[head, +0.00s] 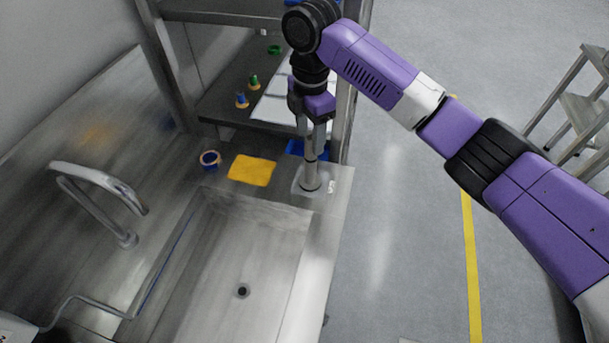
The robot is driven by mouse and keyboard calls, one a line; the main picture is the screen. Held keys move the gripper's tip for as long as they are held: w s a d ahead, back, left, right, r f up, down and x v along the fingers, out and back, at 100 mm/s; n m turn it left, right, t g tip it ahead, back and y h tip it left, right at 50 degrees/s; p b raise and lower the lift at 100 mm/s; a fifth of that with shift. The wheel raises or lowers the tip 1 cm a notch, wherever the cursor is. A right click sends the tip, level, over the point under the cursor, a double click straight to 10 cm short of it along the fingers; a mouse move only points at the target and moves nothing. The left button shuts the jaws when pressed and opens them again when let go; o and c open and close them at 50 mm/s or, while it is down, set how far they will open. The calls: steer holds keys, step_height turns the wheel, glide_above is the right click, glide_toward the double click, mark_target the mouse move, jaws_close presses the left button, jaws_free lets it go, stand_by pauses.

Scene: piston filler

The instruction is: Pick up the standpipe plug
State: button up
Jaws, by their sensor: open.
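The standpipe plug (310,176) looks like a grey metal tube with a wider lower end. It stands upright on a pale tray or mat (327,196) at the back right corner of the sink counter. My gripper (311,134) points down at the plug's top from above, with its fingers open. The fingers overlap the top of the tube in this view. I cannot tell whether they touch it, and the top end is partly hidden by them.
The sink basin (265,235) lies in front, with a bent faucet (105,185) at left. A yellow cloth (252,170), a roll of tape (210,159) and a blue item (295,148) are near the plug. A steel shelf post (346,120) rises close behind my gripper.

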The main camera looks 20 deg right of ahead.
mark_target(311, 155)
steer(key=f+p, duration=0.1)
steer(key=f, duration=0.6)
steer(key=shift+s+d+f+p, duration=0.1)
steer(key=shift+s+p, duration=0.1)
steer(key=shift+p, duration=0.2)
jaws_close()
stand_by(1.0)
